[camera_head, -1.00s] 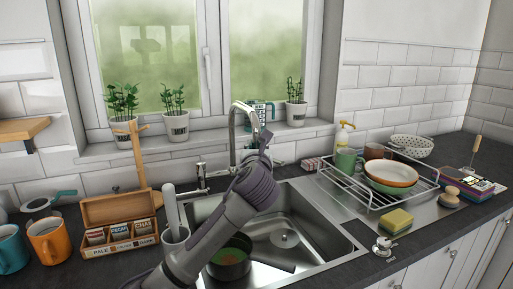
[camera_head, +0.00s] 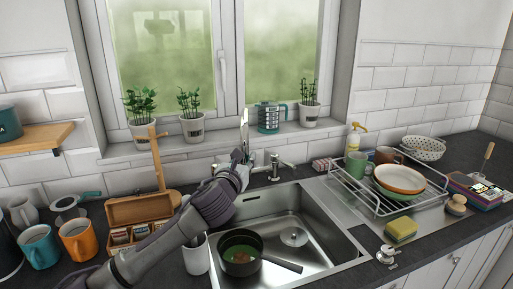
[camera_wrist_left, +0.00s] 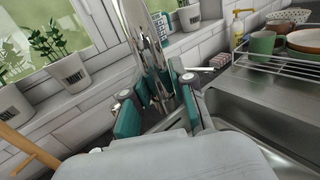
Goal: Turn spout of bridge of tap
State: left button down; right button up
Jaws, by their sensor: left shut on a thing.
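The tap's chrome spout (camera_head: 244,128) rises behind the sink, seen almost edge-on in the head view. My left gripper (camera_head: 238,156) is at the spout, with my forearm reaching in from the lower left. In the left wrist view, the shiny spout (camera_wrist_left: 147,40) runs down between the teal-padded fingers of the gripper (camera_wrist_left: 158,103), which is shut on it. A tap handle (camera_head: 275,165) shows to the right of the gripper. The tap's left side is hidden behind my arm. My right gripper is not in view.
A dark pan (camera_head: 240,252) with food stands in the sink (camera_head: 318,240), below my arm. A dish rack (camera_head: 352,190) with crockery is on the right. Potted plants (camera_head: 192,128) line the windowsill behind. A wooden tea box (camera_head: 138,208) and mugs are on the left.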

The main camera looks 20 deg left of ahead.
pick_arm(q)
jog(key=shift+a, duration=0.3)
jog(key=c, duration=1)
grip_release()
jog(key=shift+a, duration=0.1)
jog(key=shift+o, duration=0.2)
jog(key=shift+s, duration=0.5)
jog(key=s, duration=1.1)
jog(key=shift+d, duration=0.25)
jog(key=shift+c, duration=0.3)
